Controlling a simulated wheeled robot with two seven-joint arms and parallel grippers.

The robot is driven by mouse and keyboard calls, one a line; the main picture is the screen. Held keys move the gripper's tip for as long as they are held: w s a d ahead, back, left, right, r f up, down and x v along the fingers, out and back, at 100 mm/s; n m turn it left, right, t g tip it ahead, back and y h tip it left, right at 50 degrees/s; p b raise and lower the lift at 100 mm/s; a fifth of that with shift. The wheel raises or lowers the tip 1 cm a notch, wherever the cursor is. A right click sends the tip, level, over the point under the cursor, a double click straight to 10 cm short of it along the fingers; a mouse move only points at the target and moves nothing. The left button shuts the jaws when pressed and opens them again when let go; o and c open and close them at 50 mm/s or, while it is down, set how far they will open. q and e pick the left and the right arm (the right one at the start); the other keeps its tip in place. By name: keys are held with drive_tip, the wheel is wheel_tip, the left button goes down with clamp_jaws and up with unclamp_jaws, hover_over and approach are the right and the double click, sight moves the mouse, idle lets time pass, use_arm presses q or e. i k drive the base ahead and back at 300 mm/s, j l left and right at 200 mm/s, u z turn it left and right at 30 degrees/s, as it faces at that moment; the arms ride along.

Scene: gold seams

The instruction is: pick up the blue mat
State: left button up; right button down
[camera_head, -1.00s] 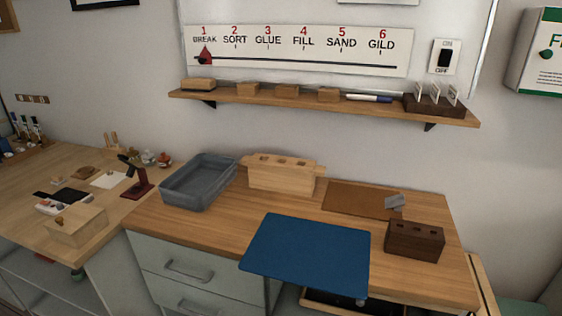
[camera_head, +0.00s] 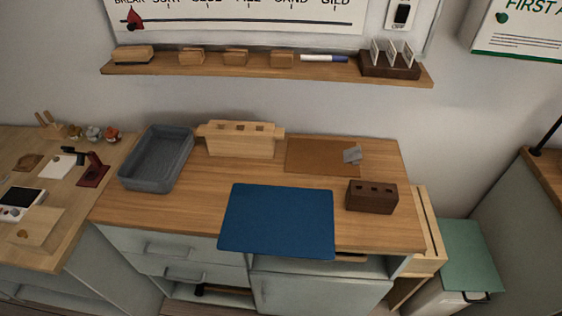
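The blue mat (camera_head: 278,220) lies flat on the wooden worktop (camera_head: 205,200). Its front edge reaches the front of the worktop and seems to overhang it. Nothing lies on the mat. Neither of my grippers shows in the head view.
A grey bin (camera_head: 156,158) stands left of the mat, with a light wooden block holder (camera_head: 240,140) behind. A brown mat (camera_head: 318,157) with a small grey piece (camera_head: 352,155) lies behind right. A dark block with holes (camera_head: 371,197) stands right of the blue mat. A shelf (camera_head: 260,70) runs above.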

sight(277, 220)
drive_tip(key=l+z, duration=0.35)
drive_tip(key=l, duration=0.2)
drive_tip(key=l+z, duration=0.3)
drive_tip(key=l, duration=0.3)
drive_tip(key=u, duration=1.35)
